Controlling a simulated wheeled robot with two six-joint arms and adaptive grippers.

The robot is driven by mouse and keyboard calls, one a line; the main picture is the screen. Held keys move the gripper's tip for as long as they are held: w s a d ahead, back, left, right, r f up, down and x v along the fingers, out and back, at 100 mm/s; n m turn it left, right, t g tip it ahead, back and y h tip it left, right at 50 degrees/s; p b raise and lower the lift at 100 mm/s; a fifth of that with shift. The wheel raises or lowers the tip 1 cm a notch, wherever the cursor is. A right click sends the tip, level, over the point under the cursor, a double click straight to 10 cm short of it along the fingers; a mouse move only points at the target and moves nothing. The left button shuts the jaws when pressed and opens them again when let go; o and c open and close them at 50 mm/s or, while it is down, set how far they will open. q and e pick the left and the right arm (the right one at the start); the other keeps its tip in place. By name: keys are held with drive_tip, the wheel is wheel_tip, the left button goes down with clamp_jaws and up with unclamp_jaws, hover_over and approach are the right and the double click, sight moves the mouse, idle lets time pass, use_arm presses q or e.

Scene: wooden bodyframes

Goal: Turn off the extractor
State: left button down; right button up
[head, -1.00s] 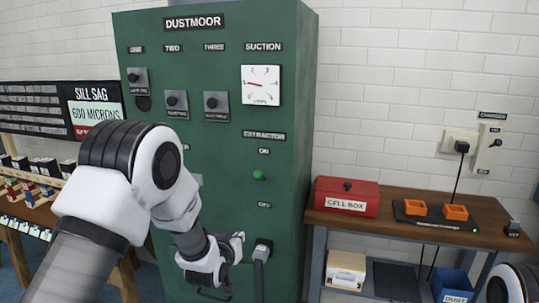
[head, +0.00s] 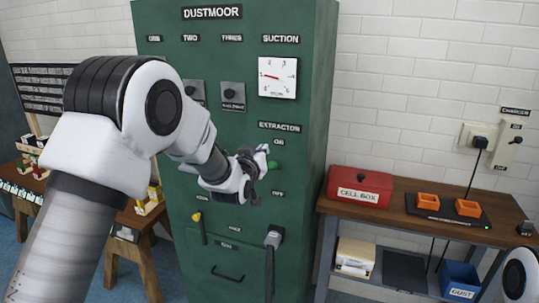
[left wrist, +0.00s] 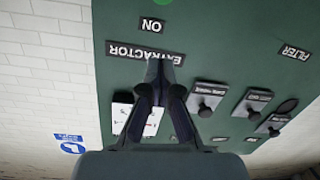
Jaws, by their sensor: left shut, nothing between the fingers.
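The extractor control is on the tall green Dustmoor cabinet (head: 310,60), under the EXTRACTOR label (head: 279,127). Its green knob (head: 274,164) sits between the ON label (head: 280,142) and the OFF label (head: 278,193). My left gripper (head: 265,150) is shut and empty, just left of the knob and partly over it in the head view; I cannot tell if they touch. In the left wrist view the picture is upside down; the shut fingertips (left wrist: 165,60) lie over the EXTRACTOR label, and a green sliver of the knob (left wrist: 162,2) shows at the top edge. My right gripper is out of view.
The suction dial (head: 278,77) and knobs (head: 232,95) are above; a yellow lever (head: 199,228) and a grey handle (head: 273,238) are below. Right of the cabinet, a wooden bench (head: 400,215) holds a red cell box (head: 359,188) and orange trays (head: 428,201).

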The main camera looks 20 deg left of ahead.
sight(270, 163)
use_arm(q)
drive_tip(key=w+p, duration=0.2)
drive_tip(key=w, duration=0.4)
drive_tip(key=shift+w+f, duration=0.2)
drive_tip(key=f, duration=0.1)
drive_tip(key=f+p, duration=0.1)
drive_tip(key=s+f+p, duration=0.1)
drive_tip(key=shift+d+f, duration=0.15)
drive_tip(key=shift+d, duration=0.1)
drive_tip(key=shift+s+f, duration=0.15)
drive_tip(key=shift+s, duration=0.05)
drive_tip(key=shift+f, duration=0.15)
